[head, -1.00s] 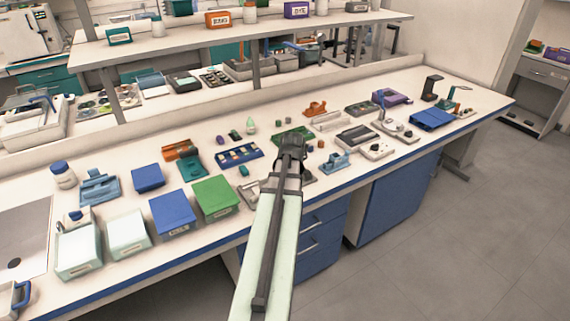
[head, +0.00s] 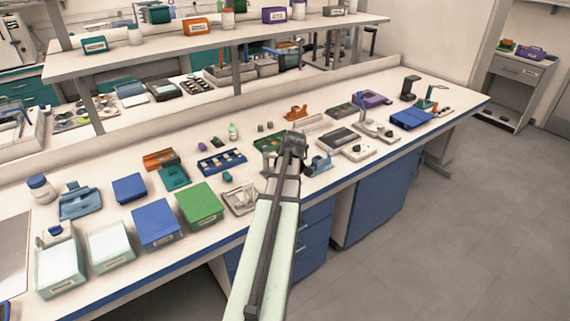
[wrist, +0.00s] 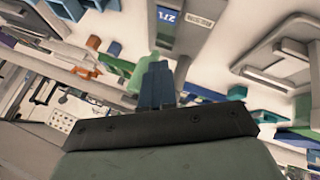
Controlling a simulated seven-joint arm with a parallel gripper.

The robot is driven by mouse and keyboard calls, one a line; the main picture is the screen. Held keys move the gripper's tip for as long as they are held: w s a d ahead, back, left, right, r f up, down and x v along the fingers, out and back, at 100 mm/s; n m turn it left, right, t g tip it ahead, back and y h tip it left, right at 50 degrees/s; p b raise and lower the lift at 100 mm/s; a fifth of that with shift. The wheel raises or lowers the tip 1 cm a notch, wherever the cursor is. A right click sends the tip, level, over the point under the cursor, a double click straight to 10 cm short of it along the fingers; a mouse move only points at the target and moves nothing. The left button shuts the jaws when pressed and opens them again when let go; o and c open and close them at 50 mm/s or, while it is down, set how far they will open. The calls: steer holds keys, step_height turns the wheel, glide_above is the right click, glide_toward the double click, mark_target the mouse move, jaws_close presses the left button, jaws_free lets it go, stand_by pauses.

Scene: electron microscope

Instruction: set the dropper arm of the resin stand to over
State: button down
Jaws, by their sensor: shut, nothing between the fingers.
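My gripper (head: 296,143) is over the front half of the bench, left of a small light-blue device; in the head view its fingers are too small to make out. In the wrist view the dark blue fingers (wrist: 157,86) are together with nothing between them. A small stand with a teal post and side arm (head: 431,96) near the bench's right end may be the resin stand. A white device with a blue upright (head: 364,124) is another candidate. I cannot tell which it is, nor how its dropper arm is set. My gripper is well left of both and apart from them.
The light-blue device (head: 319,163) and a white device with knobs (head: 358,150) stand right of my gripper. A blue tray (head: 410,119) lies near the right end. Green (head: 199,203) and blue (head: 156,222) boxes fill the front left. A raised shelf (head: 150,58) runs behind.

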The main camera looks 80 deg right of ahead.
steer(key=shift+s+d+r, duration=0.1)
steer(key=shift+s+d, duration=0.2)
steer(key=shift+d, duration=0.2)
steer(key=s+a+r, duration=0.3)
steer(key=a+r, duration=0.4)
steer(key=a, duration=0.2)
steer(key=shift+s+a+r, duration=0.15)
steer(key=shift+a+r, duration=0.1)
steer(key=shift+r, duration=0.15)
stand_by(0.6)
